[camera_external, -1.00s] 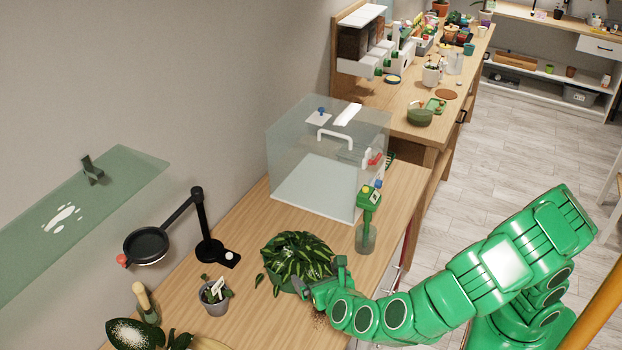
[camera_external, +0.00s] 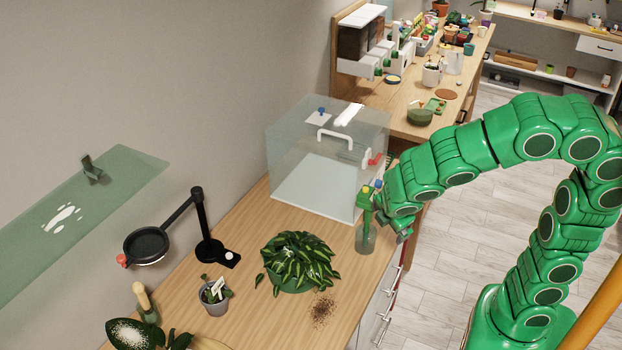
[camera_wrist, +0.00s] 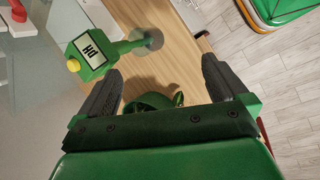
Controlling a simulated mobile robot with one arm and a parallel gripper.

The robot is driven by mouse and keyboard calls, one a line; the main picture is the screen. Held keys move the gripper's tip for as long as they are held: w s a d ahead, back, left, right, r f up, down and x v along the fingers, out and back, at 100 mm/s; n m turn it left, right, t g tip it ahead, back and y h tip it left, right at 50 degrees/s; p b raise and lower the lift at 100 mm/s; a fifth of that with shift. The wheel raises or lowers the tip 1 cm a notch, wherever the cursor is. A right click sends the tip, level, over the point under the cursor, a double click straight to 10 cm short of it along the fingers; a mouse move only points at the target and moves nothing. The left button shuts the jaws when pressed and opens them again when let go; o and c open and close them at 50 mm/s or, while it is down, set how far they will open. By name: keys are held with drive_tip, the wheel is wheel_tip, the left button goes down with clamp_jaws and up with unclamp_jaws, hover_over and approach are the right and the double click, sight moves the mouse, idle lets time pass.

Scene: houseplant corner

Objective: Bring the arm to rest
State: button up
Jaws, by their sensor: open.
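My green arm (camera_external: 525,140) arches up from its base at the lower right and bends down toward the counter's right edge. My gripper (camera_wrist: 163,85) is open and empty in the wrist view, its two dark fingers apart. In the external view the gripper (camera_external: 402,228) hangs beside the green pH meter (camera_external: 369,200), which stands in a clear beaker (camera_external: 366,238). The meter's pH label (camera_wrist: 91,52) shows close to the left finger in the wrist view. I cannot tell whether they touch.
A glass terrarium box (camera_external: 325,170) stands behind the meter. A leafy plant (camera_external: 298,258), spilled soil (camera_external: 322,310), a small grey pot (camera_external: 214,298) and a black magnifier stand (camera_external: 208,245) are on the counter. The floor (camera_external: 480,225) right of the counter is clear.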

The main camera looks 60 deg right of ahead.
drive_tip(key=s+d+r+m+g+y, duration=0.1)
drive_tip(key=s+m, duration=1)
drive_tip(key=s, duration=1.1)
drive_tip(key=d+g+y, duration=0.1)
drive_tip(key=g+y, duration=0.1)
drive_tip(key=y, duration=0.1)
drive_tip(key=shift+r+g+y, duration=0.2)
drive_tip(key=shift+g+y, duration=0.2)
drive_tip(key=shift+s+d, duration=0.1)
